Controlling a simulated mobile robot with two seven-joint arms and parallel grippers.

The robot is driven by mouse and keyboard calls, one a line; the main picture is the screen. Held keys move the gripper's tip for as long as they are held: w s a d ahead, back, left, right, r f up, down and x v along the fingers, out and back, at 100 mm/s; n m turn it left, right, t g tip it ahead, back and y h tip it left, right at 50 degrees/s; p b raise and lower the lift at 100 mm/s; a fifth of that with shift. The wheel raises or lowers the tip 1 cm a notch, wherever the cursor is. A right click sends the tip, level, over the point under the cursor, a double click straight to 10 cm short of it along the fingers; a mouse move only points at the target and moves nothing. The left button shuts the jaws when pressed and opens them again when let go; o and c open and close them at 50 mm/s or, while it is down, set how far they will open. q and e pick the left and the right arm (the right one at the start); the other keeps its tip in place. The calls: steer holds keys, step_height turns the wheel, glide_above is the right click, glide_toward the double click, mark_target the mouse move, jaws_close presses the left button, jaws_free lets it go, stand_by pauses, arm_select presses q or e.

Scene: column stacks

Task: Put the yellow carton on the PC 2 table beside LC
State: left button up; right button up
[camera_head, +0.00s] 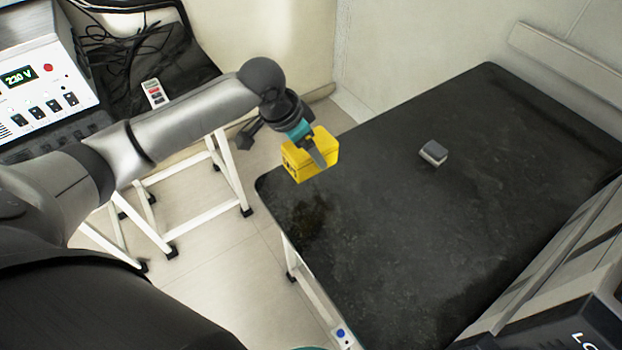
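The yellow carton (298,164) is between the fingers of my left gripper (316,154), which is shut on it. The carton appears raised at the near-left end of the black table (400,220), overlapping its left edge in the picture. One dark finger lies across its visible side; the other finger is mostly hidden. A grey device marked "LC" (580,325) stands at the lower right, cut off by the picture edge. I see no PC 2 label. My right gripper is not in view.
A small grey box (433,152) sits on the black table. The rest of its top looks clear. At upper left, a white instrument reading 230 V (35,75) and cables (125,45) occupy another bench. Walls border the back and right.

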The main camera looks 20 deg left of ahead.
mark_target(289, 154)
arm_select(q)
step_height(289, 154, down, 10)
steer(key=shift+r+b, duration=0.1)
steer(key=shift+b, duration=1.15)
steer(key=shift+r, duration=0.1)
steer(key=o, duration=1.3)
steer(key=p+v, duration=0.3)
steer(key=v, duration=0.9)
steer(key=shift+a+p, duration=0.1)
steer(key=shift+p, duration=0.3)
